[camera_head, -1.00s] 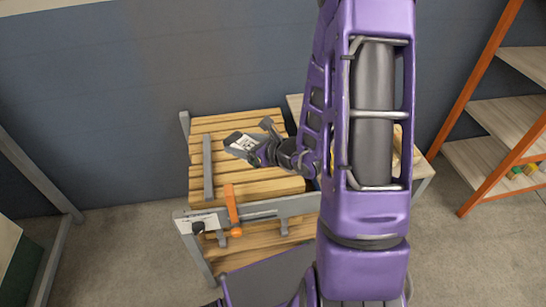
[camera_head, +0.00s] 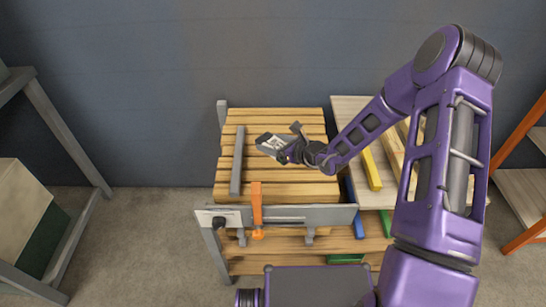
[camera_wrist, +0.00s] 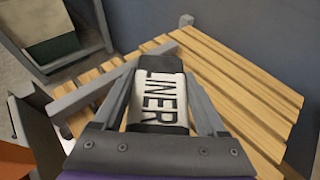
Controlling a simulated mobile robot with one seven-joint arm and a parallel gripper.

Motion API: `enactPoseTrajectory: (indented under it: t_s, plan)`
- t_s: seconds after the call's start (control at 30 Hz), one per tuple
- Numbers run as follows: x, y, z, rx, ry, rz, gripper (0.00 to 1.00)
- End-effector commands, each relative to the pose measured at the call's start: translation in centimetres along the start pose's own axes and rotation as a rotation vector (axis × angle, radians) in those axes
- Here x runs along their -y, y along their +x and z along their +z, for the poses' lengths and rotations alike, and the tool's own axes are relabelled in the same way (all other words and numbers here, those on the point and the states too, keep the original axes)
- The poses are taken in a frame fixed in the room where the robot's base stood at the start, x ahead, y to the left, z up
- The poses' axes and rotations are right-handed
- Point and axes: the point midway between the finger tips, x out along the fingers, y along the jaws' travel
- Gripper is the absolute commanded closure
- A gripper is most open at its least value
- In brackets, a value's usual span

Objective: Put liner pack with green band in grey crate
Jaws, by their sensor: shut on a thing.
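My gripper (camera_wrist: 161,72) is shut on a dark pack (camera_wrist: 160,65) with a white label reading "LINER". The pack sits between the two grey fingers. In the head view the pack (camera_head: 271,144) is held over the slatted wooden bench (camera_head: 290,187). No green band shows on the visible face of the pack; the other faces are hidden. I cannot make out a grey crate in either view.
A cream and dark green box (camera_head: 22,205) stands on a grey frame (camera_head: 70,135) at the left. An orange clamp (camera_head: 257,205) and a grey rail (camera_head: 320,215) edge the bench front. A pale table (camera_head: 350,110) with yellow pieces adjoins right. Floor shows between the frame and bench.

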Motion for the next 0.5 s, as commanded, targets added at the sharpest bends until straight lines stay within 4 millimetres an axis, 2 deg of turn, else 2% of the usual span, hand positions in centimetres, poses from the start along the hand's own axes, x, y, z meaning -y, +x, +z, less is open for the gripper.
enactPoseTrajectory:
  t_s: [0.17, 0.37, 0.5]
  plan:
    - [0.1, 0.6, -1.3, 0.001, 0.0, -0.001, 0.84]
    - [0.0, 1.6, -3.9, 0.001, 0.002, -0.001, 0.84]
    - [0.1, 1.7, -4.2, 0.002, -0.002, -0.002, 0.84]
